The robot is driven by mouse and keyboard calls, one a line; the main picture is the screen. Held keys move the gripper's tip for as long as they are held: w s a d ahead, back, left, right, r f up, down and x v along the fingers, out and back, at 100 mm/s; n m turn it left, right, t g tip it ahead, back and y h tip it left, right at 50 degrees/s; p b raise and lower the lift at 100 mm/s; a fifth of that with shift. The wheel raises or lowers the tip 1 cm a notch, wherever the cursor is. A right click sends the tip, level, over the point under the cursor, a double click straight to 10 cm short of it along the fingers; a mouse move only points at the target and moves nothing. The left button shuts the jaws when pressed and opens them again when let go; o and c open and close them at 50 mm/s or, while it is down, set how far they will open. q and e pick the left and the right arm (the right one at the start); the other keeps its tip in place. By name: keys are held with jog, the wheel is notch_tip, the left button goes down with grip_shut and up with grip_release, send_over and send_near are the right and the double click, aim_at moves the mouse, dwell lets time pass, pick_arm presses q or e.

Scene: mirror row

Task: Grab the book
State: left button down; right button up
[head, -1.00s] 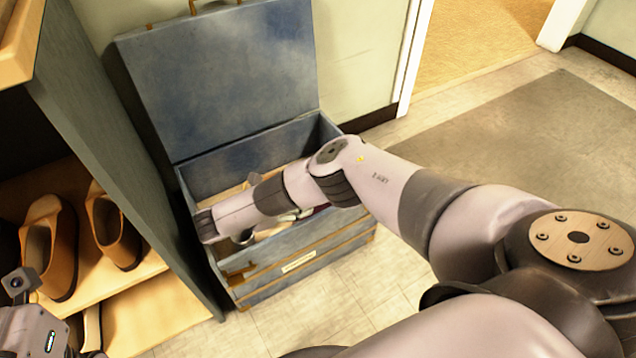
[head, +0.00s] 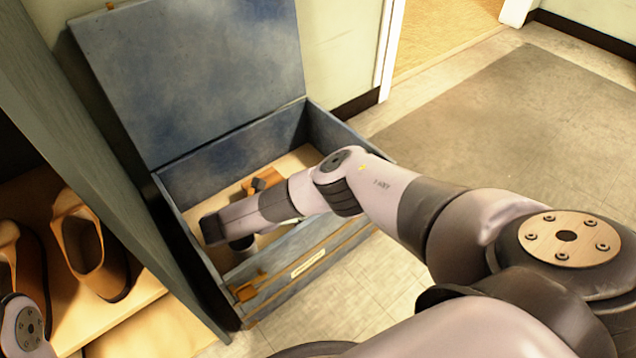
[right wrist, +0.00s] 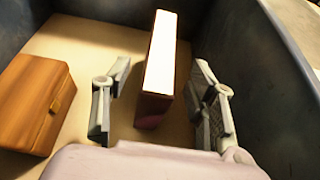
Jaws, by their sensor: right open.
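The book (right wrist: 161,52) stands on edge inside the blue chest (head: 344,133), its pale page edges up and a reddish-brown cover side showing. My right gripper (right wrist: 162,80) is open in the right wrist view, with one finger on each side of the book. A gap shows between the left finger and the book, and a narrower one on the right. In the head view my right arm reaches into the chest and hides the book and most of the gripper. Of my left arm only a small part shows at the lower left; its gripper is out of view.
A brown wooden box (right wrist: 36,103) with a brass clasp lies left of the book on the chest floor. The chest's lid (head: 195,80) stands open at the back. A shelf with brown shoes (head: 88,245) is at the left. Tiled floor at the right is clear.

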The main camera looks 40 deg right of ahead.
jog(key=shift+b+x, duration=1.05)
jog(key=shift+x, duration=1.65)
grip_shut()
